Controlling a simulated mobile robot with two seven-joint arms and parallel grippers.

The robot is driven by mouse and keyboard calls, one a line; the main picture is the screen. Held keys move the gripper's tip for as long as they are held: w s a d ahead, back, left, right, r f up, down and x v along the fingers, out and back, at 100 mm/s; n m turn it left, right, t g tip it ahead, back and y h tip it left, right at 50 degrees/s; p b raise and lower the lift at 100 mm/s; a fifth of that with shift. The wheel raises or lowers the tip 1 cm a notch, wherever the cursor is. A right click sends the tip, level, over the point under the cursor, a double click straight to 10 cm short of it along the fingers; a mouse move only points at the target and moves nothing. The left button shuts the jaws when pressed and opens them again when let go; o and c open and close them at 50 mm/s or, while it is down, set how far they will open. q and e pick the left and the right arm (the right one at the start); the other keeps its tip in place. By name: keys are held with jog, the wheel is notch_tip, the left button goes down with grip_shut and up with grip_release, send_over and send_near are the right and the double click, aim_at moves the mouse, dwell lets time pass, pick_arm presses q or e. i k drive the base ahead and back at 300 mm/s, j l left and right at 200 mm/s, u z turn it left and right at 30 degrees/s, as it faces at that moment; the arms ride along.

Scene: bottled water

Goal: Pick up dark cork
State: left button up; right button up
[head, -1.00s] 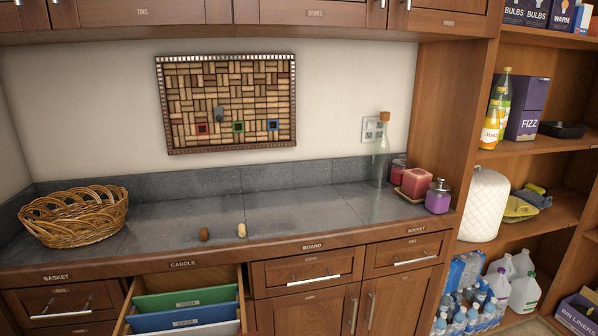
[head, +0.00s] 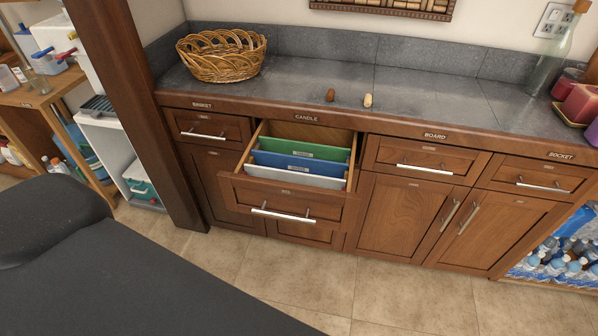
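The dark cork (head: 331,95) stands on the grey countertop (head: 430,100), near its front edge and above the open drawer. A pale cork (head: 368,100) stands a little to its right, apart from it. Neither of my grippers shows in the head view. Nothing touches the dark cork.
An open drawer (head: 282,201) holding green, blue and white folders juts out below the corks. A wicker basket (head: 221,57) sits on the counter at left. A glass bottle (head: 549,62) and red candles (head: 582,102) stand at right. The counter around the corks is clear.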

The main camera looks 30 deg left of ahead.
aim_at(331, 92)
jog(key=i+l+u, duration=0.4)
jog(key=l, duration=0.2)
jog(key=i+l+u, duration=0.2)
jog(key=l, duration=0.15)
jog(key=i+l+u, duration=0.15)
jog(key=l, duration=0.2)
jog(key=i+l+u, duration=0.2)
jog(key=l, duration=0.15)
jog(key=k, duration=0.1)
